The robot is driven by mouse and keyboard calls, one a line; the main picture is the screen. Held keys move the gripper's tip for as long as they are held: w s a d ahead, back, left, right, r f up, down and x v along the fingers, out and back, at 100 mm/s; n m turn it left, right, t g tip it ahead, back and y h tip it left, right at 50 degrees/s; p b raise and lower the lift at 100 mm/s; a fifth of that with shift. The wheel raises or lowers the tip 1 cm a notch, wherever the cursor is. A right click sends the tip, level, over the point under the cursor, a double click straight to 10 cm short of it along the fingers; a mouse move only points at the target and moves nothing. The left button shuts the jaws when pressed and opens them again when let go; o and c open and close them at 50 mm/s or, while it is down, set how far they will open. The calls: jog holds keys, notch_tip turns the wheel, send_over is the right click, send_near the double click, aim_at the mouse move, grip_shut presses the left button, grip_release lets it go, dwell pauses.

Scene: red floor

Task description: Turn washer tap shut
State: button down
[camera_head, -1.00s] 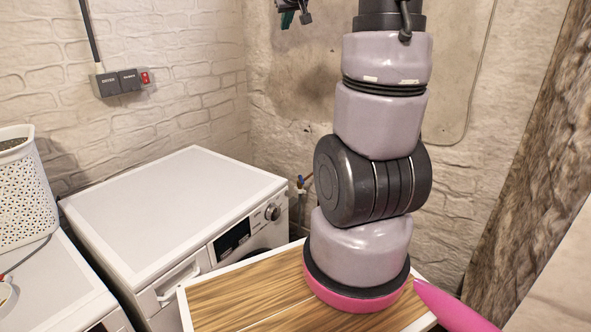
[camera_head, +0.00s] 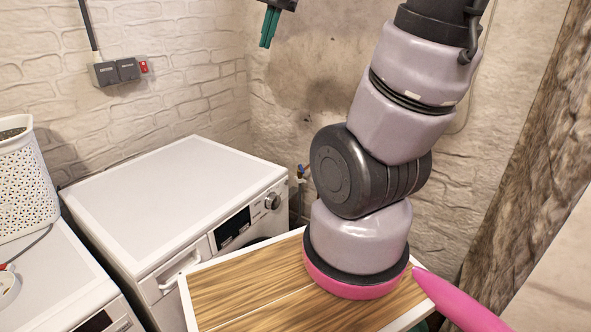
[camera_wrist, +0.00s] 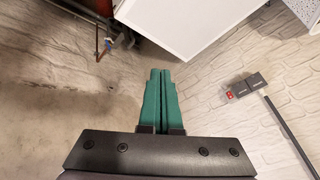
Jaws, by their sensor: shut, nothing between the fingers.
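The washer tap (camera_head: 301,170) is a small fitting with a blue part, low on the back wall just right of the washing machine (camera_head: 180,190). In the wrist view the tap (camera_wrist: 108,42) shows at the upper left, with a blue handle on a pipe. My gripper (camera_head: 268,28) is at the top of the head view, high above the tap and in front of the wall, with green fingers pointing down. In the wrist view my gripper (camera_wrist: 161,75) is shut with its fingers together and nothing between them. It is apart from the tap.
A white perforated basket (camera_head: 25,180) stands on another white machine (camera_head: 62,285) at the left. A socket strip with a red switch (camera_head: 143,67) is on the brick wall. The wall area between my gripper and the tap looks clear.

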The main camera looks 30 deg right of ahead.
jog(key=w+d+f+m+g+h, duration=0.1)
jog(key=w+d+f, duration=0.2)
jog(key=w+f, duration=0.3)
jog(key=w+d+f+m+g+h, duration=0.1)
jog(key=w+d+f, duration=0.2)
jog(key=w, duration=0.6)
jog(key=n+g+h, duration=0.2)
jog(key=n+h, duration=0.1)
jog(key=h, duration=0.3)
send_over(301, 169)
jog(key=s+a, duration=0.3)
jog(key=a, duration=0.6)
notch_tip(301, 169, down, 43)
jog(key=x, duration=1)
jog(key=shift+w+f, duration=0.2)
jog(key=shift+f, duration=0.15)
